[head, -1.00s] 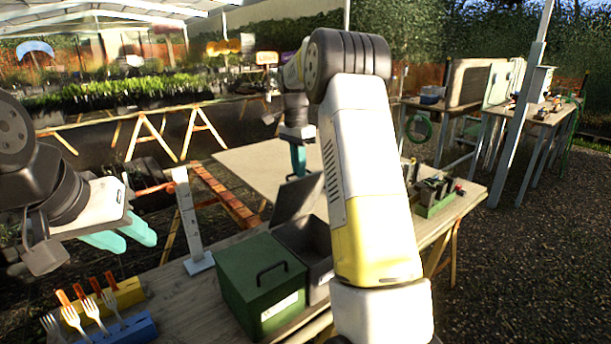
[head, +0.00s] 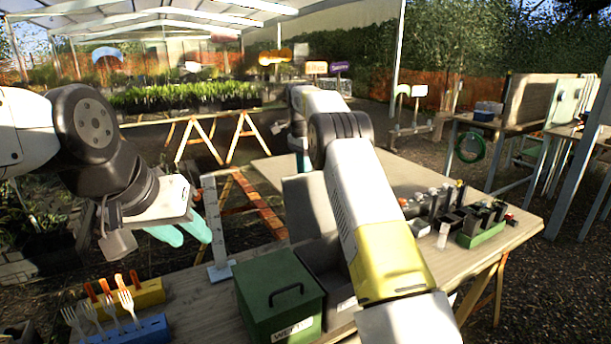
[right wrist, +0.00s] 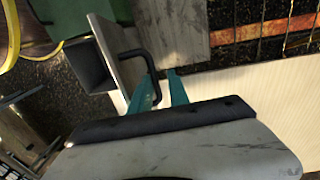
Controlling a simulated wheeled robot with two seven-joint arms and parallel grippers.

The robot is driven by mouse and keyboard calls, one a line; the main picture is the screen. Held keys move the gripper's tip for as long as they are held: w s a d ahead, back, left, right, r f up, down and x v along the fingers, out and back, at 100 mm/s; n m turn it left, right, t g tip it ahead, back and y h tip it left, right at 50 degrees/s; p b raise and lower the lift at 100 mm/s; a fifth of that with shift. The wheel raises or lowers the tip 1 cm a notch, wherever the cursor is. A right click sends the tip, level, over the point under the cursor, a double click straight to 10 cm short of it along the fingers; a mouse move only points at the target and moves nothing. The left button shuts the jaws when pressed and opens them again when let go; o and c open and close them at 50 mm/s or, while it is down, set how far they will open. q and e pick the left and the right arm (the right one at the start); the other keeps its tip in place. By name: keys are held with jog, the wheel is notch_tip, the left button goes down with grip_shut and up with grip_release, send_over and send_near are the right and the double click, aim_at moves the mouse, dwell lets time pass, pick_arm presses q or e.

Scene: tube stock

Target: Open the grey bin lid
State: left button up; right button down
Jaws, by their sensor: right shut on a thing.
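The grey bin (head: 318,262) stands on the table just right of the green bin, partly hidden behind my right arm. Its grey lid (head: 308,208) is raised and stands nearly upright at the back. The lid (right wrist: 118,62) also shows in the right wrist view, with its dark handle (right wrist: 143,58) reaching between my teal fingers. My right gripper (right wrist: 163,90) is shut on that handle. In the head view its fingers are largely hidden behind my arm. My left gripper (head: 194,236) is open and empty, with its fingers apart, left of the bins.
A green bin (head: 262,285) with a closed lid stands left of the grey one. A grey upright post (head: 216,235) on a base stands behind it. A green tray (head: 482,235) with dark pots is at right.

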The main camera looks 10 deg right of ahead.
jog(key=shift+w+a+f, duration=0.4)
jog(key=shift+w+f, duration=0.1)
jog(key=shift+w, duration=0.05)
jog(key=shift+a, duration=0.1)
jog(key=c, duration=1.5)
grip_release()
jog(key=shift+w+a+f, duration=0.1)
jog(key=shift+w+f, duration=0.05)
jog(key=shift+w, duration=0.1)
jog(key=shift+r, duration=0.25)
